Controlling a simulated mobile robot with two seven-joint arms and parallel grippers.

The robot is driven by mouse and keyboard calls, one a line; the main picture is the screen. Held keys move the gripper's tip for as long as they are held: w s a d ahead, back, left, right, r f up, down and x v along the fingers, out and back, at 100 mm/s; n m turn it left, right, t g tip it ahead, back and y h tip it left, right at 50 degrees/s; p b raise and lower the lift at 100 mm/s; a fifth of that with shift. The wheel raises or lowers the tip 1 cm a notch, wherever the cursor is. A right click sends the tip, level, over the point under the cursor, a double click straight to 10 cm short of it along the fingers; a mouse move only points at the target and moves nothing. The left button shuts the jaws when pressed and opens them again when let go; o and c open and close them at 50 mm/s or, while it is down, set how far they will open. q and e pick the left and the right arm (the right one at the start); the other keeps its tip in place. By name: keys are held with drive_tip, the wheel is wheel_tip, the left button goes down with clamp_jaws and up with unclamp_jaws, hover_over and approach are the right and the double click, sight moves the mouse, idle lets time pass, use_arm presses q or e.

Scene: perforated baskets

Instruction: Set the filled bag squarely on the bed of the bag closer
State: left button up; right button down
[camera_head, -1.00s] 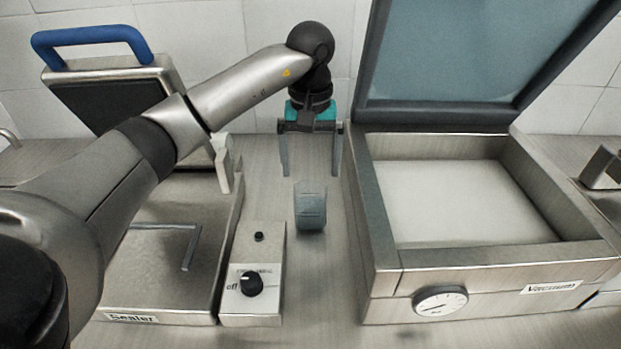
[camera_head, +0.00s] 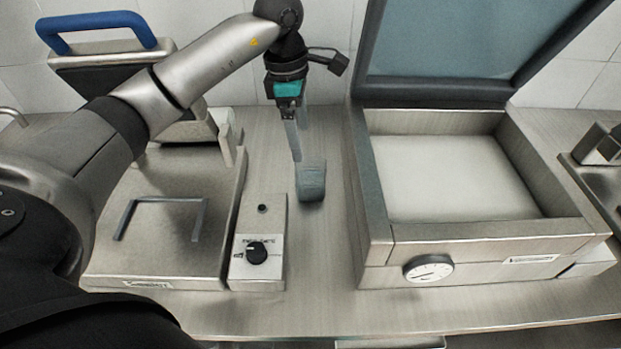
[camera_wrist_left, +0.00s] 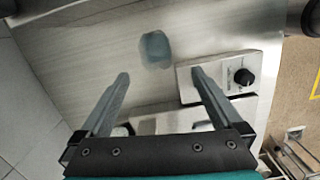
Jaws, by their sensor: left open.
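The filled bag (camera_head: 311,180) is a small blue-grey translucent pouch standing on the counter between the two machines. It also shows in the left wrist view (camera_wrist_left: 155,48), beyond the fingertips. The bag closer (camera_head: 232,190), with a label on its front, stands at the left with its blue-handled lid (camera_head: 100,22) raised. Its flat bed (camera_head: 165,240) carries a U-shaped bracket (camera_head: 160,200) and no bag. My left gripper (camera_head: 297,155) is open and empty, just behind and above the bag, seen edge-on in the head view. My right gripper is out of view.
A control box with a black knob (camera_head: 257,253) stands between the closer and the bag. A vacuum machine (camera_head: 480,240) with its lid (camera_head: 440,50) up stands close on the right. A narrow strip of counter (camera_head: 320,240) is clear in front of the bag.

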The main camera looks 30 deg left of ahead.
sight(307, 176)
use_arm(q)
drive_tip(key=shift+n, duration=0.8)
drive_tip(key=f, duration=0.6)
drive_tip(key=d+f, duration=0.1)
drive_tip(key=f, duration=0.2)
drive_tip(key=shift+w+f, duration=0.2)
drive_tip(key=shift+w, duration=0.05)
drive_tip(key=shift+w+d+f+b, duration=0.1)
drive_tip(key=shift+w+f, duration=0.1)
drive_tip(key=shift+f, duration=0.75)
drive_tip(key=shift+w+d+f+b, duration=0.1)
drive_tip(key=shift+w+f+b, duration=0.05)
drive_tip(key=shift+f, duration=0.75)
drive_tip(key=shift+w+d+f+b, duration=0.1)
drive_tip(key=shift+w+f, duration=0.1)
drive_tip(key=shift+f, duration=0.75)
drive_tip(key=shift+a, duration=0.1)
drive_tip(key=shift+c, duration=0.2)
drive_tip(key=shift+r, duration=0.1)
clamp_jaws()
drive_tip(key=shift+r, duration=0.1)
wheel_tip(307, 176, up, 20)
drive_tip(key=p, duration=0.1)
